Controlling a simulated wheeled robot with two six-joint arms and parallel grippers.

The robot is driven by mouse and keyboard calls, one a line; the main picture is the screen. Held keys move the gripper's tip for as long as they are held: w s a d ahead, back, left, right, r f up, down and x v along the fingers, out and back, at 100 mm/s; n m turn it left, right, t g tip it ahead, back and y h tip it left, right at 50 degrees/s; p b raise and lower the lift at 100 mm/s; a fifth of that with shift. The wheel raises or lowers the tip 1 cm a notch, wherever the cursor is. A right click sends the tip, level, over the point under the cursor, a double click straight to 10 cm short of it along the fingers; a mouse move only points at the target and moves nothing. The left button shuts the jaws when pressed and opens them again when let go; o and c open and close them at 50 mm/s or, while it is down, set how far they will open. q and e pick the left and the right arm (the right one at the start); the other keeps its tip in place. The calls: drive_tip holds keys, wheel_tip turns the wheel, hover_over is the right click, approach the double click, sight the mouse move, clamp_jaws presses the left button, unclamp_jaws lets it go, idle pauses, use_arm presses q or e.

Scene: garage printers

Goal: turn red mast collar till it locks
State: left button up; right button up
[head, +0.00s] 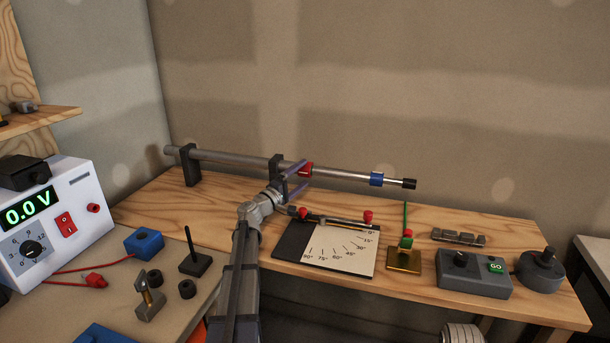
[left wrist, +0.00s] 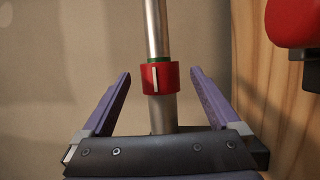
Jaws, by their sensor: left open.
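The red mast collar (head: 306,169) sits around a long grey tube lying along the back of the bench, where the thicker section (head: 230,157) meets the thinner bright section (head: 342,175). In the left wrist view the red collar (left wrist: 160,77) has a white line mark, with a thin green band (left wrist: 159,60) just beyond it. My left gripper (head: 306,174) is open, its purple fingers on either side of the collar. In the left wrist view its fingers (left wrist: 160,74) show gaps to the collar on both sides. My right gripper is not in view.
Black brackets (head: 189,165) hold the tube. A blue collar (head: 376,179) and black end cap are farther right. In front are an angle plate (head: 341,251) with red knobs, a brass-based stand (head: 404,260) and a grey GO box (head: 474,275). A 0.0 V power supply (head: 52,225) stands left.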

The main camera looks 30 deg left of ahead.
use_arm(q)
drive_tip(key=v, duration=0.5)
drive_tip(key=shift+b, duration=0.3)
